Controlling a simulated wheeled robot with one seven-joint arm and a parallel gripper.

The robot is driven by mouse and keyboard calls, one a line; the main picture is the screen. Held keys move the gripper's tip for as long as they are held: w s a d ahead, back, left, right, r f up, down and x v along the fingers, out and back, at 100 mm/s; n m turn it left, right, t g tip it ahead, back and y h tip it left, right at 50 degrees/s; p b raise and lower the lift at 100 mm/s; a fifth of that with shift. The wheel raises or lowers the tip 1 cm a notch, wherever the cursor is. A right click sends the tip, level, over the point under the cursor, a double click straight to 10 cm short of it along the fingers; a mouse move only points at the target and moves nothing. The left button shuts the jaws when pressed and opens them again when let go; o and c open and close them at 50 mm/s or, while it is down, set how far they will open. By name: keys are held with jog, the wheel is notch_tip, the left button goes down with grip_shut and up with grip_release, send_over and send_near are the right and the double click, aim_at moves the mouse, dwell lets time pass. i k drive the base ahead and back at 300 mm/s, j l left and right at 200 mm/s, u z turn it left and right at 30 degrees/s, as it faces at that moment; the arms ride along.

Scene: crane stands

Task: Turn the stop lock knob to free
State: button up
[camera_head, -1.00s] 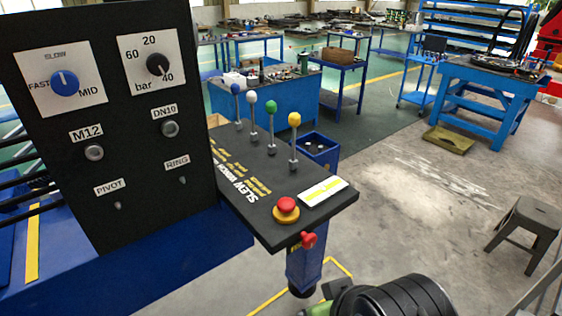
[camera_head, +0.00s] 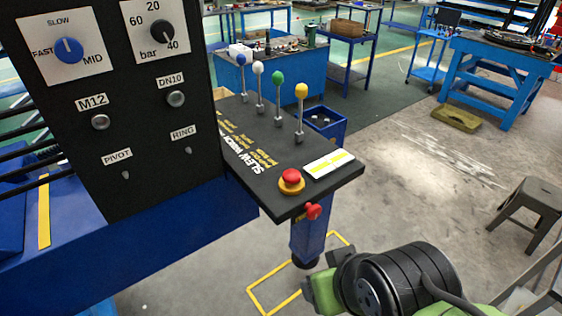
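A red knob (camera_head: 314,211) sticks out from the front edge of the black lever console (camera_head: 268,197), beside a small yellow label too small to read. It looks like the stop lock knob, but I cannot read its setting. Above it, on the console top, a red mushroom button (camera_head: 291,176) sits on a yellow base. My arm, with a black ribbed joint and green parts, shows at the bottom right, below and apart from the red knob. My gripper's fingers do not show.
The upright black panel (camera_head: 130,185) with blue and black dials stands left. Levers (camera_head: 300,115) with coloured balls rise from the console. A blue post (camera_head: 310,240) is under the console. A grey stool (camera_head: 530,203) stands right. The floor between is clear.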

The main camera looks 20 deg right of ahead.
aim_at(314, 212)
jog(key=k+u, duration=0.15)
jog(key=u, duration=0.3)
jog(key=k+l+u, duration=0.1)
jog(key=u, duration=0.3)
jog(key=k+u, duration=0.25)
jog(key=u, duration=0.2)
jog(key=k+u, duration=0.2)
jog(key=u, duration=0.15)
jog(key=i+j, duration=0.1)
